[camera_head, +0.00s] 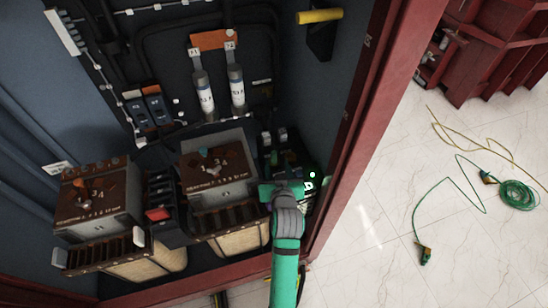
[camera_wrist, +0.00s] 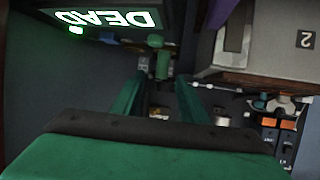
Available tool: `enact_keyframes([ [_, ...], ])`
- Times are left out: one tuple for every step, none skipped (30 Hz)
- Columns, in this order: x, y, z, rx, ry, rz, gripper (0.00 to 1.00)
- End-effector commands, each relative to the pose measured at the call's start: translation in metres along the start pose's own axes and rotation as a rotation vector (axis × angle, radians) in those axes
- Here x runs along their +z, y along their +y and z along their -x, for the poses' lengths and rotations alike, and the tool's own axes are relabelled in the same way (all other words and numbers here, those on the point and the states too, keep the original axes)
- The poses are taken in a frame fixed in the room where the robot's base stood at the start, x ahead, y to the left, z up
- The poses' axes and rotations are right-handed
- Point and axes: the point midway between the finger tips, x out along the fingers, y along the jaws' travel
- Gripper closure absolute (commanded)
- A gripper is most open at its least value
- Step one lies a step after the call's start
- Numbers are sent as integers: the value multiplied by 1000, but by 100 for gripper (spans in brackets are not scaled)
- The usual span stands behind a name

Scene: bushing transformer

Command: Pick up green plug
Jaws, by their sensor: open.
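My green gripper (camera_head: 282,190) reaches into the cabinet, over the dark right end of the equipment. In the wrist view its two green fingers (camera_wrist: 162,85) are spread apart, with nothing held between them. A small green piece (camera_wrist: 163,63), which looks like a green plug, shows beyond the fingertips, roughly in line with the gap. A rounder green piece (camera_wrist: 155,41) is just beside it. I cannot tell how far off they are or whether they join. In the head view my gripper and arm cover this spot.
A lit display reading DEAD (camera_wrist: 105,19) with a green lamp stands close to the left finger. A brown-topped transformer box (camera_head: 222,192) is left of my gripper, the red cabinet frame (camera_head: 352,150) right. Green cable (camera_head: 518,194) lies coiled on the floor outside.

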Motion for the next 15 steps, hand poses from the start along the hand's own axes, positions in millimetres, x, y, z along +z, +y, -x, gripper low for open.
enact_keyframes([
  [-1,0,-8,-1,0,0,60],
  [0,0,-12,-1,-1,0,60],
  [0,0,-17,0,0,0,60],
  [0,0,-20,0,0,0,60],
  [0,0,-23,0,0,0,60],
  [0,0,-25,0,1,0,60],
  [0,0,-26,0,1,0,60],
  [0,0,-28,0,1,0,60],
  [0,-1,-30,0,0,0,60],
  [1,-1,-32,0,0,0,60],
  [1,-1,-34,0,-1,1,60],
  [2,-2,-38,0,-1,1,60],
  [2,-3,-43,0,-1,1,60],
  [2,-3,-47,0,0,1,60],
  [3,-4,-53,0,0,1,60],
])
